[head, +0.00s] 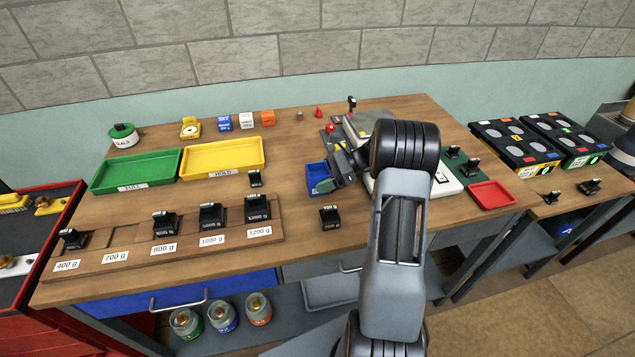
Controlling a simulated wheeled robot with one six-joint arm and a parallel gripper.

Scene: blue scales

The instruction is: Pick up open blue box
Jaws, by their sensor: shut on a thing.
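The open blue box (314,172) is near the middle of the wooden table, left of my arm. My gripper (324,184) is at the box's right side, shut on it, with its fingers at the wall. My arm comes in from the lower right and hides part of what lies behind it. I cannot tell whether the box is lifted clear of the table.
A green tray (108,173) and yellow tray (195,171) lie to the left. Black weights stand on a labelled wooden rack (130,252) in front, with a single weight (329,218) near the box. A red tray (492,194) is at the right.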

